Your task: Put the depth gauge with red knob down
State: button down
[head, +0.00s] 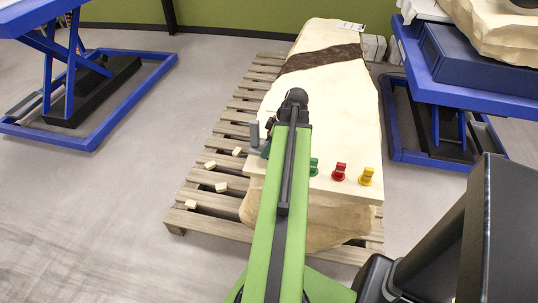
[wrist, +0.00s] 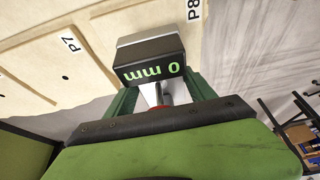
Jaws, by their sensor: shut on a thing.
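In the wrist view my gripper (wrist: 162,98) is shut on the depth gauge (wrist: 148,58), a dark block with a green "0 mm" readout. A small bit of red shows below the readout, between the green fingers; the rest of the knob is hidden. The gauge is in front of a pale stone surface with labels P7 (wrist: 71,45) and P8 (wrist: 194,10). I cannot tell whether it touches the stone. In the head view my arm reaches over the near end of the pale stone block (head: 335,110) and largely hides the gripper and gauge.
Green (head: 314,167), red (head: 339,172) and yellow (head: 366,176) knobbed pieces stand along the block's near edge. A grey upright piece (head: 254,133) is left of my arm. The block lies on a wooden pallet (head: 205,226) with several small pale blocks. Blue lift tables stand either side.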

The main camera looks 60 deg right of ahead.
notch_tip(320, 180, down, 4)
jog(key=b, duration=0.4)
jog(key=shift+f, duration=0.15)
jog(key=shift+r, duration=0.2)
jog(key=shift+f, duration=0.1)
jog(key=shift+c, duration=1.6)
grip_release()
jog(key=shift+r+p, duration=0.35)
jog(key=shift+r, duration=0.05)
jog(key=p+v, duration=1)
jog(key=v, duration=0.1)
jog(key=shift+s+r+p, duration=0.15)
jog(key=shift+r+p, duration=0.2)
jog(key=shift+p, duration=0.05)
jog(key=shift+f, duration=0.15)
